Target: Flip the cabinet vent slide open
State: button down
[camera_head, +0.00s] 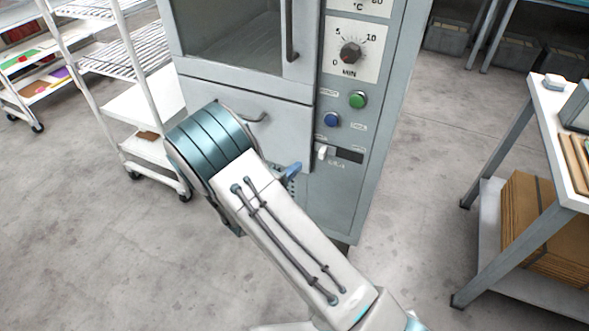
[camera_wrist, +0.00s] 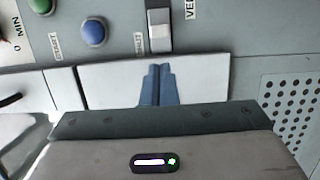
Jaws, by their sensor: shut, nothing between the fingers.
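The vent slide is a small white tab (camera_head: 322,152) at the left end of a dark horizontal slot (camera_head: 350,155) low on the cabinet's control panel. In the wrist view, which is turned sideways, the white tab (camera_wrist: 160,38) sits at the lower end of the slot. My gripper (camera_head: 294,170) has blue fingers held together, empty, a little left of and below the tab. In the wrist view the fingertips (camera_wrist: 158,70) point up towards the tab, with a small gap in the picture. Contact is not seen; depth is hard to judge.
Above the slot are a blue button (camera_head: 332,120), a green button (camera_head: 358,100) and a timer dial (camera_head: 350,53). A drawer handle (camera_head: 255,117) sticks out left of the panel. A white rack (camera_head: 135,110) stands left, a workbench (camera_head: 560,140) right.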

aim_at(319, 147)
jog(key=x, duration=0.7)
jog(key=shift+w, duration=0.1)
